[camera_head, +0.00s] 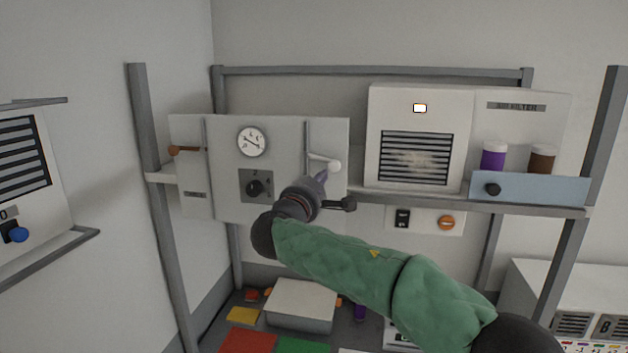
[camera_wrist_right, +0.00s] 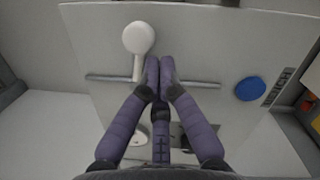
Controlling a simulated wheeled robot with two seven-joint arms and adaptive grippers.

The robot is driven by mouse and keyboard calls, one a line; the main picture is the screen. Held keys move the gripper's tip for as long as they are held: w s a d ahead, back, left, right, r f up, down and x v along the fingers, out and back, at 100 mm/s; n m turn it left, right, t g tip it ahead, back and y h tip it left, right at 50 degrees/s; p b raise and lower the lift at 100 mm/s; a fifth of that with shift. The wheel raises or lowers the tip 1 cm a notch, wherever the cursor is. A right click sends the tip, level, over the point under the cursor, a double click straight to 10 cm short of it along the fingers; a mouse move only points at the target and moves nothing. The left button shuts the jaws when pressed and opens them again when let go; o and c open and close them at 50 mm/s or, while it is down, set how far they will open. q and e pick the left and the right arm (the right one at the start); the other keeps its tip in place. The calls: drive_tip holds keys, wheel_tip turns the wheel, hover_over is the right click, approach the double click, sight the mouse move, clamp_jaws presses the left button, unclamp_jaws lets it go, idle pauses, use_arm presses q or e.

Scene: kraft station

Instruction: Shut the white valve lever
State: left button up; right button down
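The white valve lever (camera_head: 328,164) sticks out to the right from a vertical grey pipe (camera_head: 308,138) on the grey panel. In the right wrist view its round white knob (camera_wrist_right: 138,37) and thin stem show just left of the fingertips. My right gripper (camera_head: 322,177) is close below the lever in the head view. In the wrist view the purple fingers of the right gripper (camera_wrist_right: 159,68) are together, with nothing seen between them. They are beside the lever stem; I cannot tell if they touch it. My left gripper is not in view.
The panel also carries a gauge (camera_head: 251,142), a black knob (camera_head: 254,188) and an orange-brown lever (camera_head: 186,150). A white vented box (camera_head: 418,108) stands to the right on the shelf, beside purple (camera_head: 493,157) and brown (camera_head: 541,160) jars. A blue disc (camera_wrist_right: 249,89) shows in the wrist view.

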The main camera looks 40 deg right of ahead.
sight(320, 161)
drive_tip(key=shift+p+x, duration=0.35)
drive_tip(key=shift+x, duration=1.05)
drive_tip(key=shift+s+d+r+n+b, duration=0.1)
drive_tip(key=shift+s+r+n+b, duration=0.05)
drive_tip(key=shift+r+n+b, duration=0.2)
drive_tip(key=shift+s+d+r+n+b, duration=0.1)
drive_tip(key=shift+r+n+b, duration=0.15)
drive_tip(key=shift+n+b, duration=0.2)
drive_tip(key=shift+f, duration=0.1)
